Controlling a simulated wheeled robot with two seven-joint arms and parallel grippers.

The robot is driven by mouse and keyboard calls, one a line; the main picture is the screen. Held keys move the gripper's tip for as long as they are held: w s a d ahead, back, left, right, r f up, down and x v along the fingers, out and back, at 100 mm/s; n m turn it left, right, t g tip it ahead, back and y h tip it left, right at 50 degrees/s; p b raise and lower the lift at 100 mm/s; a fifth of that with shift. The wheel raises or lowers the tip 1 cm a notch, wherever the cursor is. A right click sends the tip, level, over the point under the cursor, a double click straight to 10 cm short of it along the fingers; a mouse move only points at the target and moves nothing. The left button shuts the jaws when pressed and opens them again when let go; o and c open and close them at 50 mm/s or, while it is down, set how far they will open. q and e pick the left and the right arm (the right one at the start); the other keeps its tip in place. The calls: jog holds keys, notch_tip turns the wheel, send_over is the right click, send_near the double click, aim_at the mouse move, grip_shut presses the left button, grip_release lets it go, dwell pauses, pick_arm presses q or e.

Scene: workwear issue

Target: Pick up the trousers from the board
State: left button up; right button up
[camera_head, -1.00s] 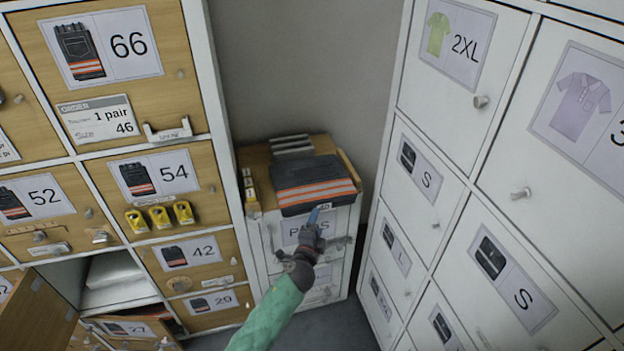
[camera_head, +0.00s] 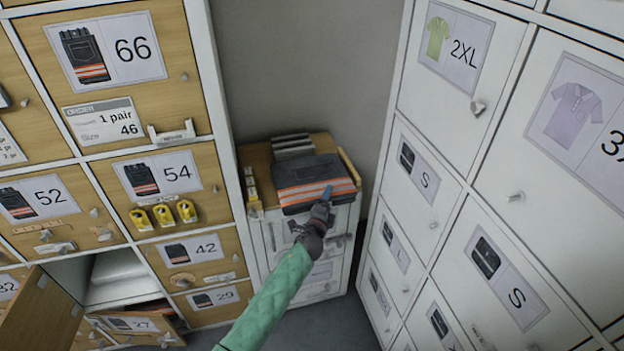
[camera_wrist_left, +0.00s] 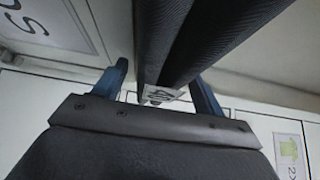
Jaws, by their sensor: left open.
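The folded dark grey trousers (camera_head: 308,172) with orange and pale stripes lie on the wooden board (camera_head: 256,163) on top of a small white cabinet. My left gripper (camera_head: 326,194) is open at their front edge, with a blue finger over the striped part. In the left wrist view the gripper (camera_wrist_left: 162,78) has its two blue fingers apart, and the dark folded edge of the trousers (camera_wrist_left: 205,40) reaches between them. A small tag (camera_wrist_left: 160,95) hangs there. Whether a finger touches the cloth cannot be told. My right gripper is not in view.
A wooden locker wall (camera_head: 110,130) stands on the left, with an open door (camera_head: 40,312) low down. White lockers (camera_head: 440,190) stand close on the right. Grey stacked items (camera_head: 292,146) lie behind the trousers. The cabinet (camera_head: 322,275) has free floor in front.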

pick_arm(q)
jog(key=shift+w+d, duration=0.1)
jog(key=shift+w, duration=0.35)
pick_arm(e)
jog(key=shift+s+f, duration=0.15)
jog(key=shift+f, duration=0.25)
pick_arm(q)
grip_shut()
jog(key=shift+r, duration=0.1)
